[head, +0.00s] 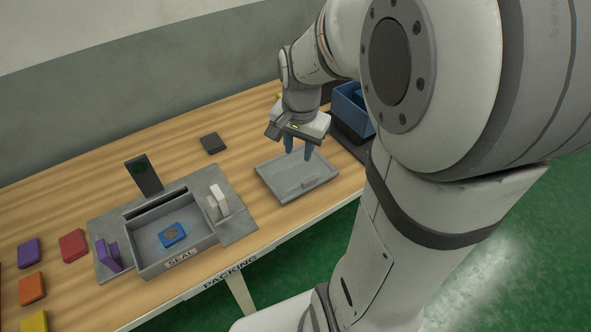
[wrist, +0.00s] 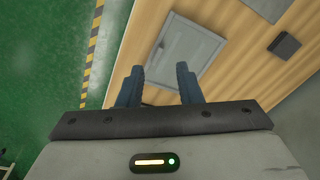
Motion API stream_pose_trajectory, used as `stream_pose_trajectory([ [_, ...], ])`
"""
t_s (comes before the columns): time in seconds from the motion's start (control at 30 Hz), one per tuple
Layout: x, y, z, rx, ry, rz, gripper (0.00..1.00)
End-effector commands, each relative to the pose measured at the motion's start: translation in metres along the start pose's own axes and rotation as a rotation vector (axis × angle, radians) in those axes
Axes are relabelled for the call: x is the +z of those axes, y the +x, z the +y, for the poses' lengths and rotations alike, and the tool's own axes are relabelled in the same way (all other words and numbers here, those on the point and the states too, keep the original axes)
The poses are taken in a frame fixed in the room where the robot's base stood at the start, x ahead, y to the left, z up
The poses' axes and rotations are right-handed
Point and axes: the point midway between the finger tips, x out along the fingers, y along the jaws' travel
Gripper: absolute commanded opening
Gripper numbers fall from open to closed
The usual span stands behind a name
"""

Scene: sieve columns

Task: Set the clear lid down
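The clear lid (head: 291,186) shows as a grey, see-through-looking flat panel with a raised rim and a small bar handle. It appears to lie flat on the wooden table, right of the sealing station; it also shows in the wrist view (wrist: 186,55), ahead of the fingertips. My gripper (head: 298,151) points down near the lid's far right part, and it seems a little above it. Its two blue fingers (wrist: 160,82) are apart, with nothing visible held between them. I cannot tell the exact height gap to the lid.
A grey open box (head: 146,262) labelled SEAL sits in a fixture (head: 234,222) with purple and white clamps and holds a blue item (head: 172,235). A dark block (head: 212,143) lies behind. A blue bin (head: 350,108) stands right. Coloured blocks lie left. The table's front edge is close.

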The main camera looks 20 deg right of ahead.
Motion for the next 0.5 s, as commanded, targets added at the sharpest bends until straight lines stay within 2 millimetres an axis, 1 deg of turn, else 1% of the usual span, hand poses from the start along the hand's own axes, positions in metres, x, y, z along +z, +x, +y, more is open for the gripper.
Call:
stream_pose_trajectory([
  [0.03,0.019,-0.014,0.002,-0.021,-0.118,0.023,0.32],
  [0.1,0.042,-0.028,0.007,-0.039,-0.289,0.047,0.32],
  [0.23,0.078,-0.044,0.019,-0.065,-0.564,0.091,0.32],
  [0.3,0.092,-0.049,0.025,-0.073,-0.678,0.110,0.32],
  [0.4,0.106,-0.052,0.031,-0.080,-0.790,0.130,0.32],
  [0.5,0.107,-0.053,0.038,-0.081,-0.844,0.140,0.32],
])
